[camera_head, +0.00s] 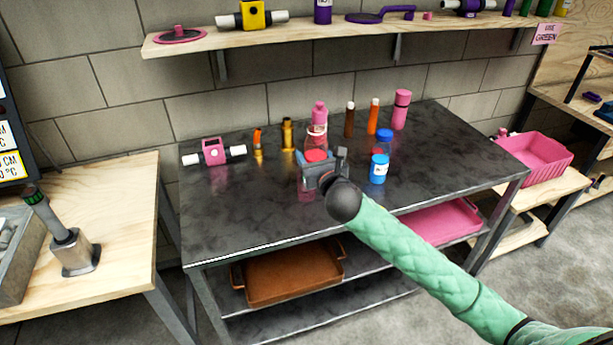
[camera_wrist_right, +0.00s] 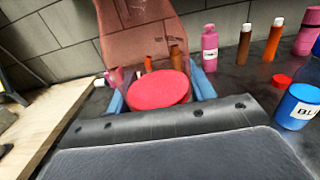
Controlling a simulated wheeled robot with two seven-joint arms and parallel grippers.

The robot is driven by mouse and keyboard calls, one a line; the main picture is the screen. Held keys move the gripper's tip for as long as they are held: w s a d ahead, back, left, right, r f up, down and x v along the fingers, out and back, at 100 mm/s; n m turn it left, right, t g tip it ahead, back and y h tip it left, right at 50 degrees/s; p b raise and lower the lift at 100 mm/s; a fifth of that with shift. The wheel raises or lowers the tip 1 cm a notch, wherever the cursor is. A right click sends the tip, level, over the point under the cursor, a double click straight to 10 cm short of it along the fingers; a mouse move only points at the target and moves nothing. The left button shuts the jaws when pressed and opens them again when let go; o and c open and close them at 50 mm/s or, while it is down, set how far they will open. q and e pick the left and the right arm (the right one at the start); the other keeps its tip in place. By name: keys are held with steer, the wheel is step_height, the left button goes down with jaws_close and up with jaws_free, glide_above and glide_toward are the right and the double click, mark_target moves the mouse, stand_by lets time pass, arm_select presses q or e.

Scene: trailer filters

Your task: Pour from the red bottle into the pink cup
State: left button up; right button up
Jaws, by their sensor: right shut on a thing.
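My right gripper (camera_head: 322,167) is shut on a see-through reddish bottle (camera_head: 317,141) with a flat red disc showing inside its outline. The bottle (camera_wrist_right: 140,42) also shows between the blue fingers (camera_wrist_right: 160,93) in the right wrist view, roughly upright. No open pink cup is clear to me. A pink cylinder (camera_head: 401,110) stands at the table's back right, and a pink bottle (camera_head: 320,112) stands behind the held bottle. My left gripper is out of view.
The dark table (camera_head: 225,220) is bare at its front left. A blue labelled container (camera_head: 379,170) stands close right of my gripper. Brown (camera_head: 350,119) and orange (camera_head: 373,116) bottles stand behind. A pink holder with a white tube (camera_head: 214,153) lies left.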

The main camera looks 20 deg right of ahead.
steer(key=w+d+n+y+b, duration=0.25)
steer(key=w+d, duration=0.45)
steer(key=w, duration=0.5)
steer(key=f+n+g+y, duration=0.1)
steer(key=f+y, duration=0.1)
steer(key=f, duration=0.1)
steer(key=d+f+n+g+y, duration=0.1)
steer(key=f+n+y, duration=0.1)
steer(key=f+y, duration=0.1)
steer(key=w+d+f+n+g+y, duration=0.1)
steer(key=f+g+y, duration=0.1)
steer(key=f, duration=0.3)
steer(key=shift+w+f+y, duration=0.1)
steer(key=shift+f+y, duration=0.1)
steer(key=shift+y, duration=0.15)
steer(key=shift+s+a+f+n+g+y, duration=0.1)
steer(key=shift+s+a+n+g+y, duration=0.25)
steer(key=shift+n, duration=0.2)
arm_select(q)
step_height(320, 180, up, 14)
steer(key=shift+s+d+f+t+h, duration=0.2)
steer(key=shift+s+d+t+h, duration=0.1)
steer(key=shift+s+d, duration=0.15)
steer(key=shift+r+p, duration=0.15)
steer(key=shift+p, duration=0.15)
